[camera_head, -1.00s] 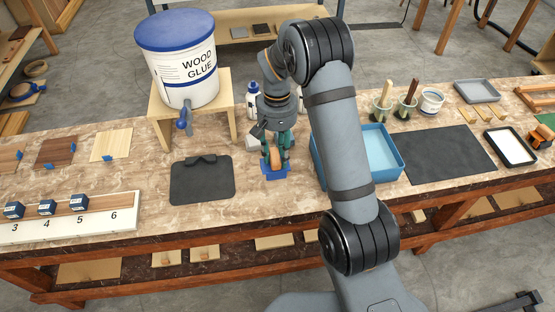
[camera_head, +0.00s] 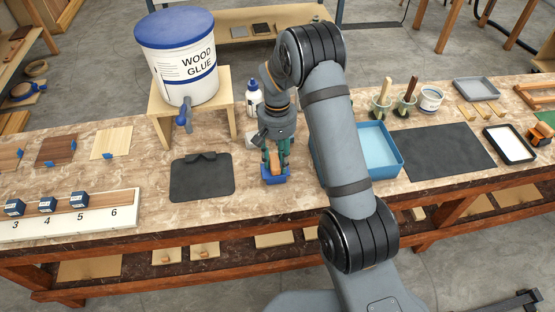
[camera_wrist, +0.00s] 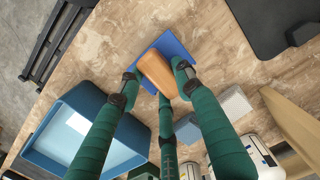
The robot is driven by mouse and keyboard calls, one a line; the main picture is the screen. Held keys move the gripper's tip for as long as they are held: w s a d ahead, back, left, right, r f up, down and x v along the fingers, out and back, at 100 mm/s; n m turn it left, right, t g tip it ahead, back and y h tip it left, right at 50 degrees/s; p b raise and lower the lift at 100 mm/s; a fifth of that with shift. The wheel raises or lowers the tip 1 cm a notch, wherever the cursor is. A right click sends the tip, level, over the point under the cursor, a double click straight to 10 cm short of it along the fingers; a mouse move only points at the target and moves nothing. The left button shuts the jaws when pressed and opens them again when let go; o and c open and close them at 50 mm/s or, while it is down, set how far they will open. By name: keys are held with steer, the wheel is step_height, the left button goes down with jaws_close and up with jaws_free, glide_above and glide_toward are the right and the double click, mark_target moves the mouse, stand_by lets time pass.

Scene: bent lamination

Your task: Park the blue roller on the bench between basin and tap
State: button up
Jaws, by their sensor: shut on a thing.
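My gripper (camera_head: 276,167), with green fingers, is shut on the wooden handle (camera_wrist: 157,72) of the blue roller (camera_head: 275,178). The roller is at the bench between the glue tub's tap (camera_head: 183,120) on the left and the blue basin (camera_head: 388,160) on the right. In the wrist view the blue part of the roller (camera_wrist: 172,44) shows close against the bench top; whether it touches cannot be told. The basin also shows in the wrist view (camera_wrist: 62,165). My arm hides the basin's left part in the head view.
A dark mat (camera_head: 201,190) lies left of the roller. The glue tub (camera_head: 182,75) stands on a wooden stand (camera_head: 223,100). A white bottle (camera_head: 253,98) stands behind my gripper. A large dark mat (camera_head: 445,152) lies right of the basin. Bare bench shows in front of the roller.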

steer(key=o, duration=0.8)
steer(key=shift+s+d+f, duration=0.1)
steer(key=shift+s+f, duration=0.3)
steer(key=shift+f, duration=0.1)
steer(key=o, duration=0.3)
steer(key=shift+w+f, duration=0.1)
steer(key=shift+w, duration=0.1)
steer(key=shift+w, duration=0.15)
steer(key=shift+r, duration=0.2)
steer(key=shift+r+p, duration=0.4)
steer(key=shift+p, duration=0.1)
step_height(320, 180, up, 12)
steer(key=w, duration=0.1)
steer(key=shift+w+r, duration=0.15)
steer(key=shift+w, duration=0.05)
steer(key=f, duration=0.4)
steer(key=s+f, duration=0.1)
steer(key=f, duration=0.6)
steer(key=shift+s+f, duration=0.15)
steer(key=shift+f, duration=0.25)
